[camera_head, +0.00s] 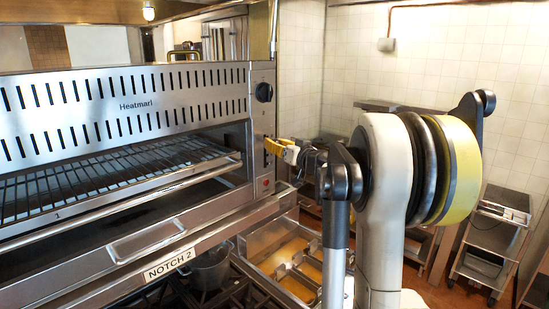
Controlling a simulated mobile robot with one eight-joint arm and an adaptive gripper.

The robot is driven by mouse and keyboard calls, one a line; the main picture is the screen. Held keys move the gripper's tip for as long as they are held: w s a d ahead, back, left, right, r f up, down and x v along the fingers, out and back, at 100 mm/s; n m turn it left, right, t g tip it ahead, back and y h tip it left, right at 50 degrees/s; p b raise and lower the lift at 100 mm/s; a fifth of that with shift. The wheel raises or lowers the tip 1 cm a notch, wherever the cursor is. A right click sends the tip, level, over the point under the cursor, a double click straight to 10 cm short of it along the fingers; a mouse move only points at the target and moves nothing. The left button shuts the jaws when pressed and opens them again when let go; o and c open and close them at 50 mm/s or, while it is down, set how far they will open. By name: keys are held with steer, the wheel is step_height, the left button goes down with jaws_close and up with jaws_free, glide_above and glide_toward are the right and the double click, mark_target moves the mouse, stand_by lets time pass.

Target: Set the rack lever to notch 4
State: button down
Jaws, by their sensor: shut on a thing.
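The steel grill (125,85) marked Heatmarl fills the left of the head view. Its wire rack (110,170) sits inside, below the slotted front. My gripper (275,146), with yellow fingers, is at the slot in the right control panel (262,125). It is shut on the rack lever there; the fingers hide most of the lever. A sign reading NOTCH 2 (169,264) is on the front below the grill. I cannot read any notch marks beside the slot.
A black knob (264,92) is above my gripper and a small red label (265,183) below it. A pot (208,268) stands on the burners underneath. Yellowish trays (285,258) lie below right. A steel cart (492,240) stands at the far right.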

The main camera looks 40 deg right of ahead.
steer(key=shift+r, duration=0.75)
steer(key=c, duration=1)
jaws_free()
steer(key=shift+s+r, duration=0.1)
steer(key=shift+s, duration=0.1)
steer(key=shift+s, duration=0.15)
steer(key=s, duration=0.4)
steer(key=s+a, duration=0.1)
steer(key=s, duration=0.6)
steer(key=shift+s+a, duration=0.25)
steer(key=shift+s, duration=0.15)
